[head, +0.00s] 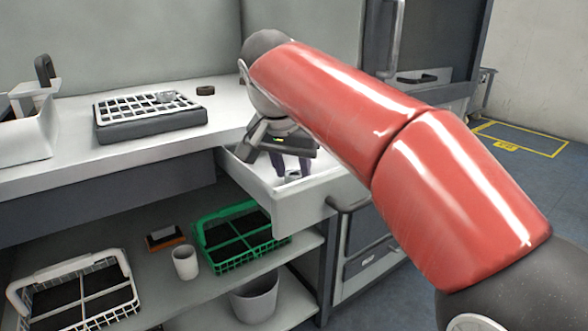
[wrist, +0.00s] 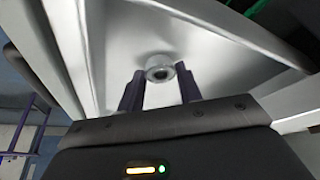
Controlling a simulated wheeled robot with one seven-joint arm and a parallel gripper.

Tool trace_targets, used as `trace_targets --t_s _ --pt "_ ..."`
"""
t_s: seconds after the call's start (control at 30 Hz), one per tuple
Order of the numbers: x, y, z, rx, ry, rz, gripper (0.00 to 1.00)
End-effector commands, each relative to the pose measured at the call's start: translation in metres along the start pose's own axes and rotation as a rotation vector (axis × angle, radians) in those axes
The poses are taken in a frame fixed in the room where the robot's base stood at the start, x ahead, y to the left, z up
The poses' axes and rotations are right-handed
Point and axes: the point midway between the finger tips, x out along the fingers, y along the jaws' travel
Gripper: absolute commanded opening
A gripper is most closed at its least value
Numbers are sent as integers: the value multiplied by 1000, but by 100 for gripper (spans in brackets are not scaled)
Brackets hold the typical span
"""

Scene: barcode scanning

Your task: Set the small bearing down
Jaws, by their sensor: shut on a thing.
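The small bearing (wrist: 159,69) is a short silvery ring with a dark bore. In the wrist view it sits between the tips of my gripper (wrist: 160,85), whose two dark fingers are shut on it. In the head view my gripper (head: 292,172) points down into the open white drawer (head: 300,208) under the counter. The bearing shows there only as a small pale bit at the fingertips. I cannot tell whether it touches the drawer floor.
A gridded tray (head: 150,125) with a metal part on it stands on the counter (head: 60,140). A dark ring (head: 205,90) lies beside it. Below are a green crate (head: 240,262), a white crate (head: 75,300), a cup (head: 186,263) and a bin (head: 255,302). The drawer walls surround my gripper.

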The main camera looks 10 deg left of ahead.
Motion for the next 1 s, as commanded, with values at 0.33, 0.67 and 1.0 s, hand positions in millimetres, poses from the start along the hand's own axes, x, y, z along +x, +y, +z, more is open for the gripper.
trace_targets --t_s 0.33,0.67,1.0 --pt "2 0 1 0 0 0 57" --pt "-11 0 -1 -1 0 0 57" --pt "-83 -1 -2 -2 2 -2 57"
